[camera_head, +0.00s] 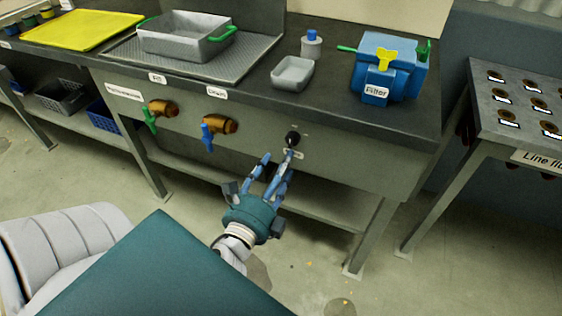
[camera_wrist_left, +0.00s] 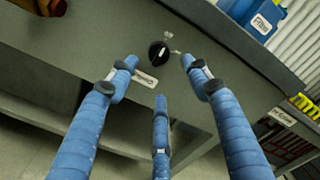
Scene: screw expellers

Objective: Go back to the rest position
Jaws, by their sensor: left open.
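My left gripper (camera_head: 275,168) is in front of the bench's front panel, just below a black knob (camera_head: 292,138). In the left wrist view its blue fingers (camera_wrist_left: 160,80) are spread open with nothing between them. The knob (camera_wrist_left: 158,53) shows just beyond the fingertips, with a small white label below it. I cannot tell whether a fingertip touches the panel. My right gripper is in neither view.
The bench carries a grey tray (camera_head: 185,42), a small grey dish (camera_head: 292,73) and a blue filter box (camera_head: 388,70). Green (camera_head: 150,124) and blue (camera_head: 208,136) handled taps stick out left of the knob. A rack table (camera_head: 520,105) stands at right. Floor in front is open.

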